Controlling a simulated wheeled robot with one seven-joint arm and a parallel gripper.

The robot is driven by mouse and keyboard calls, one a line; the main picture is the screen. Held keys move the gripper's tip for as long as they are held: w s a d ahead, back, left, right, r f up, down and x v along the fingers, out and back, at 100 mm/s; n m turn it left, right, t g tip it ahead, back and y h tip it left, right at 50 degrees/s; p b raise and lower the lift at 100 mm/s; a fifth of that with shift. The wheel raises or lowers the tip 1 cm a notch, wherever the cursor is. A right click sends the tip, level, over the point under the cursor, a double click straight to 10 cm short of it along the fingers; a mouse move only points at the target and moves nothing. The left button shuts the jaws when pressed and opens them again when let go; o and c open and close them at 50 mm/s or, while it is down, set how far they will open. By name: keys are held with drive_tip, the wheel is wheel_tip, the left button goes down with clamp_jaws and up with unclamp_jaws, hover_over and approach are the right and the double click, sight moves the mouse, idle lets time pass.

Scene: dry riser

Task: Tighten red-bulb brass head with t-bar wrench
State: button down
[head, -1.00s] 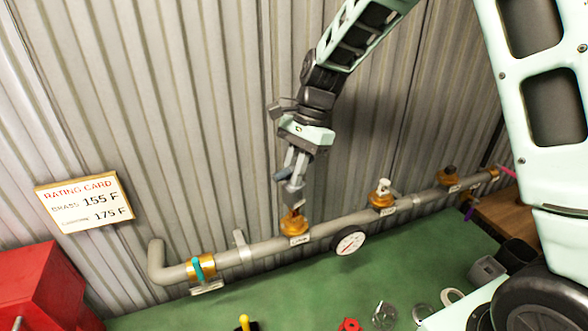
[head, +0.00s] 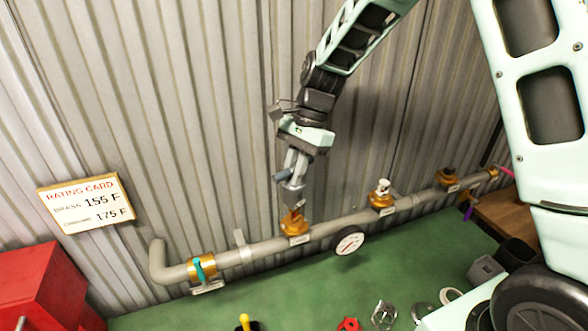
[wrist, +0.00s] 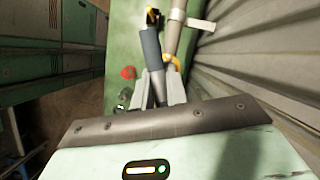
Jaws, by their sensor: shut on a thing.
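My gripper (head: 294,172) is shut on the grey T-bar wrench (head: 293,195) and points down at the pipe. The wrench's blue-grey bar (wrist: 151,48) shows between and beyond my fingers in the wrist view. The wrench's lower end stands over a brass head on the left brass outlet (head: 294,227) of the pipe. The wrench hides most of that head, and I cannot make out its bulb. I cannot tell how far the wrench is seated on it.
The grey pipe (head: 333,229) runs above a green bench (head: 400,262). A white-topped head (head: 381,188) and another brass outlet (head: 447,178) stand to the right. A dial gauge (head: 349,241), a teal-handled valve (head: 201,269), a rating card (head: 86,204) and a red box (head: 42,288) are nearby.

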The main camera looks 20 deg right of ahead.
sight(294, 189)
drive_tip(key=shift+f+b, duration=1.6)
drive_tip(key=shift+f, duration=1.05)
drive_tip(key=m+t+p, duration=0.1)
drive_tip(key=m, duration=0.1)
drive_tip(key=shift+s+r+m, duration=0.1)
drive_tip(key=shift+r+m, duration=0.05)
drive_tip(key=shift+m, duration=0.25)
drive_tip(key=m+t, duration=0.1)
drive_tip(key=m, duration=0.2)
drive_tip(key=shift+t+p, duration=0.3)
drive_tip(key=shift+n+p, duration=0.3)
drive_tip(key=shift+n, duration=0.1)
